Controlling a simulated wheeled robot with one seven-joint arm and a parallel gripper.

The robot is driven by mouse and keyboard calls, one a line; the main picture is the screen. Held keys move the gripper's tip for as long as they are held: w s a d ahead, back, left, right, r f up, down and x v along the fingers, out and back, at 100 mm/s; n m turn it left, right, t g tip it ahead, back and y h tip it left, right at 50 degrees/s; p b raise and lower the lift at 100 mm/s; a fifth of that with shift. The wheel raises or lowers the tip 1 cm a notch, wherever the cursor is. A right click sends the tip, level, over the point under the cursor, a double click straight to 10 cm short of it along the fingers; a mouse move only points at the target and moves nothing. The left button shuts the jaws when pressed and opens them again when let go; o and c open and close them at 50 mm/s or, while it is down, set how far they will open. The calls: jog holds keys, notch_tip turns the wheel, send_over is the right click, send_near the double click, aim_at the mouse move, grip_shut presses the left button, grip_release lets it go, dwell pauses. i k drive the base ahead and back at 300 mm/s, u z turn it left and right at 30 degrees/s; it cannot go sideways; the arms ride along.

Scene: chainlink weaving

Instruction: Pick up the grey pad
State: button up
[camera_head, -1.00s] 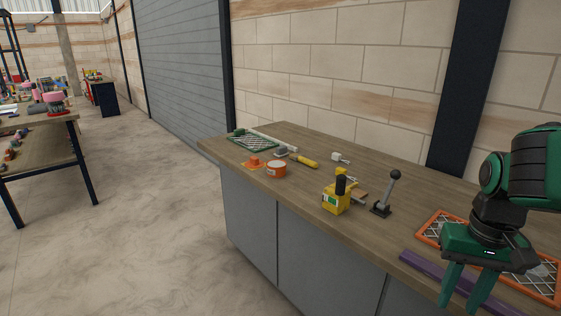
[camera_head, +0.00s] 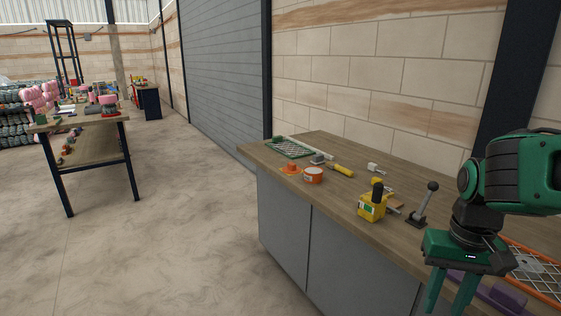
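A small grey block (camera_head: 318,158), which looks like the grey pad, lies on the wooden workbench (camera_head: 350,160) toward its far end. It sits between a green-framed mesh panel (camera_head: 288,148) and a yellow-handled tool (camera_head: 341,170). It is too small to make out in detail. My gripper (camera_head: 450,294) is at the lower right, pointing down, with its two green fingers apart and nothing seen between them. The fingertips are at or past the picture's bottom edge. The gripper is well apart from the grey block, at the near end of the bench.
On the bench are an orange tape roll (camera_head: 313,175), an orange piece (camera_head: 291,169), a white fitting (camera_head: 374,168), a yellow device (camera_head: 372,204), a lever (camera_head: 422,205), a purple bar (camera_head: 502,294) and an orange-framed mesh (camera_head: 535,268). Open floor (camera_head: 180,230) lies left; another table (camera_head: 90,145) stands beyond.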

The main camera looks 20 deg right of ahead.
aim_at(318, 159)
jog(key=u, duration=0.5)
jog(key=i, duration=1.15)
jog(key=u, duration=0.35)
jog(key=i, duration=1.15)
jog(key=z, duration=0.9)
jog(key=i, duration=1.1)
jog(key=z, duration=0.7)
